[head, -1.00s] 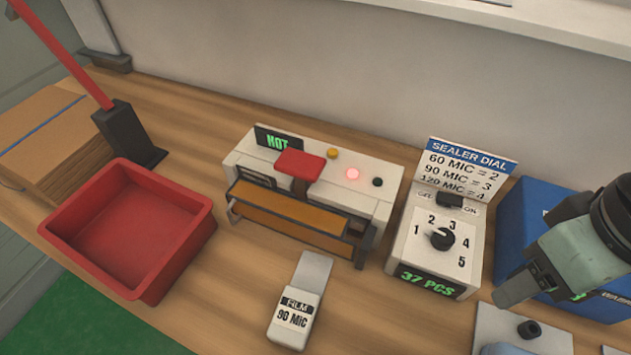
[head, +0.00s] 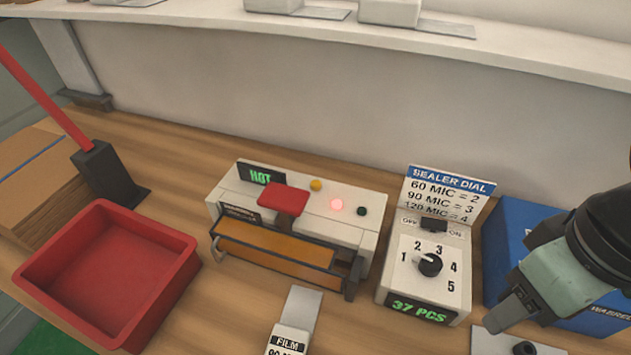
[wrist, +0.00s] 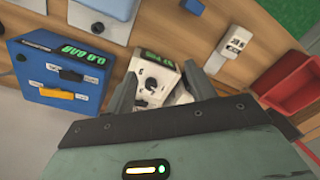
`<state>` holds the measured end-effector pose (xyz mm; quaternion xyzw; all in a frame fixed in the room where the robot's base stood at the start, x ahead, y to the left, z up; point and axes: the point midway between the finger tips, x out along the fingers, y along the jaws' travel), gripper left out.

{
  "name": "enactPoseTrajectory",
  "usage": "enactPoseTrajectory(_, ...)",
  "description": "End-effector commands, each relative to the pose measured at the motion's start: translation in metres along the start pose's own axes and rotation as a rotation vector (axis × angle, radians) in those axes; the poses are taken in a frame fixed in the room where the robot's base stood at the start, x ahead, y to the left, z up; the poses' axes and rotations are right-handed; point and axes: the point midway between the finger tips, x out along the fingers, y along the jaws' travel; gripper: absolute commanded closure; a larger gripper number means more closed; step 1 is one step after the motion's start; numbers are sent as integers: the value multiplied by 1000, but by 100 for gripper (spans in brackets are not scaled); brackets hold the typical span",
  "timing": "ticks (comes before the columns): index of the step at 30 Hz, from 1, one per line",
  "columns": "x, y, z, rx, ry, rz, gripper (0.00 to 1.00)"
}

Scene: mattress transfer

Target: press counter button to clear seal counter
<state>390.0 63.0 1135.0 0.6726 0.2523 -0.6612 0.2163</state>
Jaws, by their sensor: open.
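The white dial box (head: 387,290) has a lit green "37 PCS" display (head: 421,309), a black rotary knob (head: 430,264) and a black OFF/ON switch (head: 434,224). A pale plate (head: 487,343) with a black round knob or button (head: 525,348) lies in front of it, cut by the lower edge. I see no label naming a counter button. My gripper (head: 505,312) is at the right, above and right of the dial box. In the wrist view my gripper (wrist: 162,92) is open and empty, with the dial box (wrist: 155,73) showing between its fingers.
A white sealer (head: 300,205) shows "HOT", with a red-topped lever (head: 284,197), yellow button (head: 316,185), lit red lamp (head: 337,204) and dark button (head: 361,211). A blue box (head: 510,225) stands right of the dial box, a red bin (head: 165,235) left. A film block (head: 288,343) lies in front.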

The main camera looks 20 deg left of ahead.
Motion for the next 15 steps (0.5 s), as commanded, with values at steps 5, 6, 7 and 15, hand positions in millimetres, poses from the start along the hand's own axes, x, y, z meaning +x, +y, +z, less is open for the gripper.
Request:
enactPoseTrajectory(5,0,0,0,0,0,0,96)
enactPoseTrajectory(6,0,0,0,0,0,0,100)
enactPoseTrajectory(7,0,0,0,0,0,0,100)
enactPoseTrajectory(15,0,0,0,0,0,0,100)
